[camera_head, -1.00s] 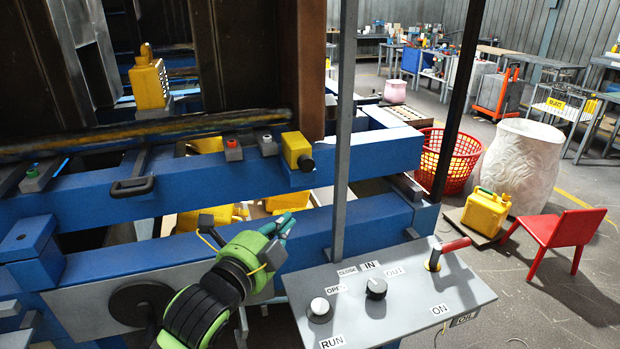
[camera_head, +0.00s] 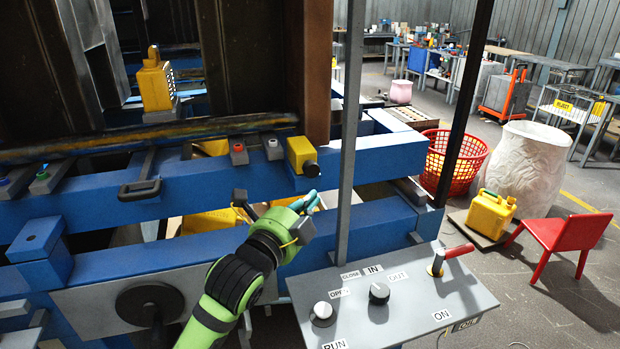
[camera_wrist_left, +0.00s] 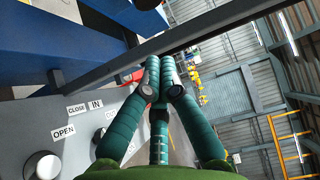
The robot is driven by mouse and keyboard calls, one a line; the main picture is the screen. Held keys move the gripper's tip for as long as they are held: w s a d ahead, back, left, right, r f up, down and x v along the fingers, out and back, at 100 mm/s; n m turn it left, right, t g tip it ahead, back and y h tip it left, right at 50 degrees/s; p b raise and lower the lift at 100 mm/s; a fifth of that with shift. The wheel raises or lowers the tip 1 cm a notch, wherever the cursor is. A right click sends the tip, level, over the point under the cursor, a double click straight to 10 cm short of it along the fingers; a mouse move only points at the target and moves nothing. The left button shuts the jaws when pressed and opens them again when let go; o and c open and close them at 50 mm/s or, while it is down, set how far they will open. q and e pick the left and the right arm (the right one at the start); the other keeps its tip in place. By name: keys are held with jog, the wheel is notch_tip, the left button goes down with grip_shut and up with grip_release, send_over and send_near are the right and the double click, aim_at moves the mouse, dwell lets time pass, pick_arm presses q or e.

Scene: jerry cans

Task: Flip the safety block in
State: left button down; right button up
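The grey control panel (camera_head: 420,300) stands at the lower right of the head view. Its dark selector knob (camera_head: 379,293) sits below the IN label (camera_head: 373,269) and the OUT label (camera_head: 398,276). My left gripper (camera_head: 308,201), green with teal fingers, is in the air left of and beyond the panel, apart from the knobs. In the left wrist view its fingertips (camera_wrist_left: 159,68) come together with nothing seen between them. My right gripper is not in view.
A pale knob (camera_head: 321,312) and a red-handled lever (camera_head: 437,262) share the panel. A grey upright post (camera_head: 347,130) rises behind it, near my left gripper. Blue beams (camera_head: 200,190) lie beyond. A red chair (camera_head: 563,240) and yellow jerry can (camera_head: 490,215) stand at right.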

aim_at(318, 174)
pick_arm(q)
jog(key=w+p, duration=0.2)
jog(key=w, duration=0.4)
jog(key=shift+w+d, duration=0.15)
jog(key=shift+w, duration=0.15)
jog(key=shift+w, duration=0.25)
jog(key=w, duration=0.1)
jog(key=w+a+b, duration=0.1)
jog(key=w, duration=0.1)
jog(key=w+b, duration=0.1)
jog(key=shift+w+a, duration=0.2)
jog(key=shift+a, duration=0.15)
